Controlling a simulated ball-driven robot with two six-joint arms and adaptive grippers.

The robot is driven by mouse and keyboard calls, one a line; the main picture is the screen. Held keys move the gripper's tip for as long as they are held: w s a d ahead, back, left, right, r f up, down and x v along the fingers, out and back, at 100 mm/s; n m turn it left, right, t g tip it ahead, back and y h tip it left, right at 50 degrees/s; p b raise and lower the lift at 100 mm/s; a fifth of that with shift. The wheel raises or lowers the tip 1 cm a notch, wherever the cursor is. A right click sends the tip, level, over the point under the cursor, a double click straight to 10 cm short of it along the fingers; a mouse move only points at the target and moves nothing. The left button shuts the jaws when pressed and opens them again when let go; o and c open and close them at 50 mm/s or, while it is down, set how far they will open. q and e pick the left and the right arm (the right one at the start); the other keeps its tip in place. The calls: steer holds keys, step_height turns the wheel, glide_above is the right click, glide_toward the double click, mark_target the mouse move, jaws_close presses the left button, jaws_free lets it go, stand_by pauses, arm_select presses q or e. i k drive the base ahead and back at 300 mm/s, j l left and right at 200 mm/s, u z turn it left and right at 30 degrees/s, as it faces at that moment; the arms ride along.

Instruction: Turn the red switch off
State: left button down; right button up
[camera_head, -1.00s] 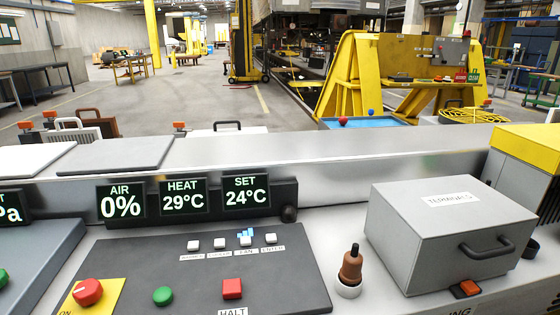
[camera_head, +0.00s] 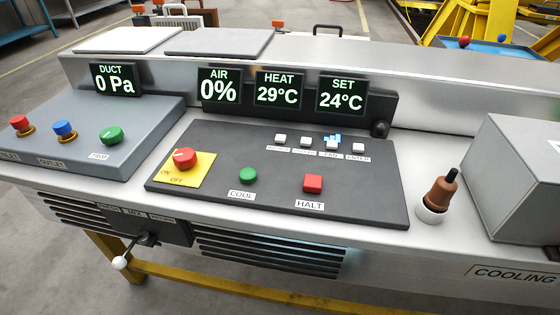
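The red switch (camera_head: 184,158) is a round red knob on a yellow plate (camera_head: 200,170) marked ON and OFF. It sits at the left end of the dark control panel (camera_head: 270,192). Which mark the knob points to is too small to tell. Neither of my grippers shows in the head view. Nothing covers the switch.
Displays for duct (camera_head: 115,79), air, heat and set stand behind the panel. A sloped grey panel (camera_head: 90,135) with several knobs is at left. A brown-handled lever (camera_head: 440,192) and a grey box (camera_head: 520,175) are at right. A white-tipped lever (camera_head: 121,262) sticks out below.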

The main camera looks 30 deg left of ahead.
mark_target(186, 159)
steer(key=u, duration=1.45)
steer(key=k+l+u, duration=0.15)
steer(key=l+u, duration=0.15)
steer(key=u, duration=0.15)
steer(key=k+l+u, duration=0.2)
steer(key=u, duration=0.25)
steer(key=k+l+u, duration=0.2)
steer(key=u, duration=0.2)
